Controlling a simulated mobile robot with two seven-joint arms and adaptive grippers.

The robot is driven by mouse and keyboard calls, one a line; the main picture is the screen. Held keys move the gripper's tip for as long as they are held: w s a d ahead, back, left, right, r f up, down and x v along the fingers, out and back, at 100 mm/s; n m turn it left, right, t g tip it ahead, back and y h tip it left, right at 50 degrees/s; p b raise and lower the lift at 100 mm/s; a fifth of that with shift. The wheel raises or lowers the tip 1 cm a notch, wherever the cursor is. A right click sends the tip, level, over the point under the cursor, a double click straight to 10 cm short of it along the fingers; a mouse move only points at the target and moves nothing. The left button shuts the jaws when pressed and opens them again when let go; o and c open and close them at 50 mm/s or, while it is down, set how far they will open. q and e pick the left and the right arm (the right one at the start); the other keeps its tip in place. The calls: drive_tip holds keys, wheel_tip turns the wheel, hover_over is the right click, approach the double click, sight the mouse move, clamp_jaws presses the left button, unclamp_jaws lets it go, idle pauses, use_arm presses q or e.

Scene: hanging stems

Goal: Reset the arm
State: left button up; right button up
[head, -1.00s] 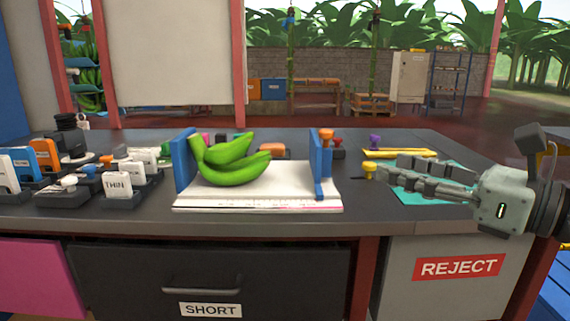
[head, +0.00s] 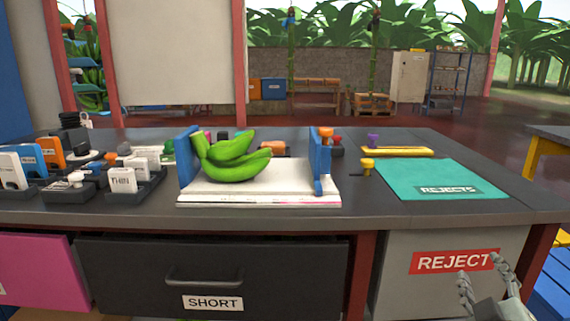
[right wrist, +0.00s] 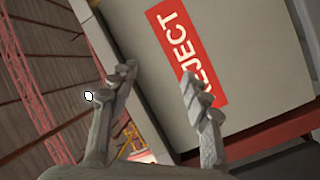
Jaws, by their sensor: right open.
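My right gripper (head: 484,285) is low at the bottom right of the head view, below the bench top and in front of the grey REJECT bin (head: 400,285). Its two fingers are apart with nothing between them. In the right wrist view the open fingers (right wrist: 160,85) also show, with the bin's red REJECT label (right wrist: 190,55) beyond them. Most of the right arm is out of the head view. My left gripper shows in neither view.
Green bananas (head: 230,160) lie on a white board between blue uprights (head: 185,158) on the bench. A teal REJECTS mat (head: 440,172) lies bare at right. Label blocks (head: 125,180) crowd the left. A dark SHORT drawer (head: 130,275) is below.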

drive_tip(key=s+a+f+m+g+y, duration=0.15)
drive_tip(key=s+f+g, duration=0.25)
drive_tip(key=f, duration=0.5)
drive_tip(key=s+a+f+m+g, duration=0.1)
drive_tip(key=s+f+m+g, duration=0.15)
drive_tip(key=s+f, duration=0.4)
drive_tip(key=s+a+f+g+y, duration=0.3)
drive_tip(key=s+a+f+g, duration=0.3)
drive_tip(key=s+f, duration=0.5)
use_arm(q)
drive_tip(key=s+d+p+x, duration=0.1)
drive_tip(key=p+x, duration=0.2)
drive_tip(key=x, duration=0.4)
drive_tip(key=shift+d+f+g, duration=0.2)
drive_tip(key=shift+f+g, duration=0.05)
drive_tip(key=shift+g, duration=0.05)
use_arm(e)
drive_tip(key=a+x, duration=0.1)
drive_tip(key=x, duration=0.6)
drive_tip(key=shift+s+f, duration=0.15)
drive_tip(key=shift+f, duration=0.2)
drive_tip(key=shift+g, duration=0.35)
